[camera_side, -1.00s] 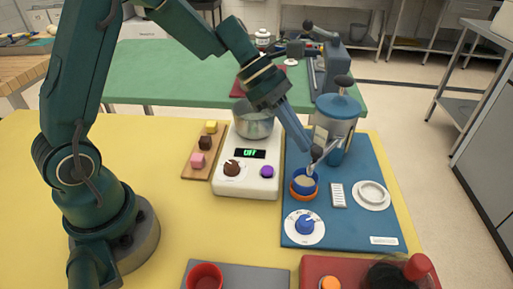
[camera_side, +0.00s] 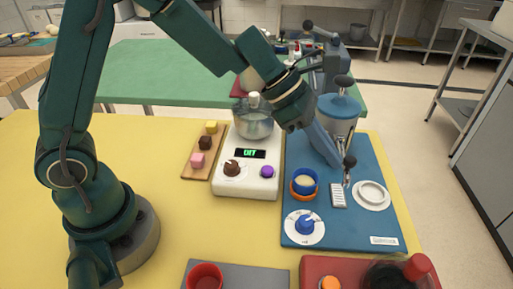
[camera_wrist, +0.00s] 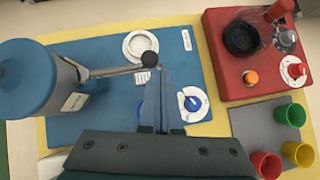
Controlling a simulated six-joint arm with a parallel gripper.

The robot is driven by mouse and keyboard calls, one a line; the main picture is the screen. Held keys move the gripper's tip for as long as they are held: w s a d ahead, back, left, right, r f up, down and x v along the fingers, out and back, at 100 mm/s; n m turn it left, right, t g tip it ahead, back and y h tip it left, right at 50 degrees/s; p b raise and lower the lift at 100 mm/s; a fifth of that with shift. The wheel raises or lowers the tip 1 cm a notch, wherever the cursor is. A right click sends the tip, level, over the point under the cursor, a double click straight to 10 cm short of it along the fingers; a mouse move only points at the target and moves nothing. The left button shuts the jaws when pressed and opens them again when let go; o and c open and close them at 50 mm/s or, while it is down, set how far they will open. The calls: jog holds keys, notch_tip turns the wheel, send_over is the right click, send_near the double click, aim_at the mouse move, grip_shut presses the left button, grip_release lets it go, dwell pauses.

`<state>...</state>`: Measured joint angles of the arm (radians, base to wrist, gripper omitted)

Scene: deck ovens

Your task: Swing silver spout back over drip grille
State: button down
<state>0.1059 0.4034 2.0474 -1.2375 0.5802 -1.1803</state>
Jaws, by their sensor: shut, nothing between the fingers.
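The silver spout (camera_wrist: 115,70) runs out from the blue-lidded dispenser (camera_side: 336,115) and ends in a black ball (camera_wrist: 150,59), which also shows in the side view (camera_side: 350,161). The grille (camera_side: 338,195) lies flat on the blue board (camera_side: 372,227). My gripper (camera_side: 341,163) is shut and empty, its tips right beside the spout's end; I cannot tell whether they touch. In the wrist view the fingers (camera_wrist: 158,76) reach up just below the ball.
A blue cup in an orange ring (camera_side: 304,184) stands left of the grille, and a white ring dish (camera_side: 371,195) lies right of it. A blue dial (camera_side: 305,226) is in front. A white scale with a pot (camera_side: 254,122) stands left of the board.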

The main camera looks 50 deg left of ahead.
dwell(0.6)
jog(key=s+a, duration=0.2)
jog(key=s, duration=0.1)
jog(key=shift+s+a+r, duration=0.2)
jog(key=shift+r, duration=0.2)
jog(key=s+a+r+m, duration=0.2)
jog(key=s+r+m, duration=0.1)
jog(key=s+r, duration=0.55)
jog(key=s+a+f+m+y, duration=0.2)
jog(key=s+a+m+y, duration=0.1)
jog(key=m, duration=0.7)
jog(key=s+a+f+m+t+y, duration=0.1)
jog(key=s+a+m+y, duration=0.3)
jog(key=m, duration=0.7)
jog(key=shift+s+a+f, duration=0.2)
jog(key=shift+a+f, duration=0.2)
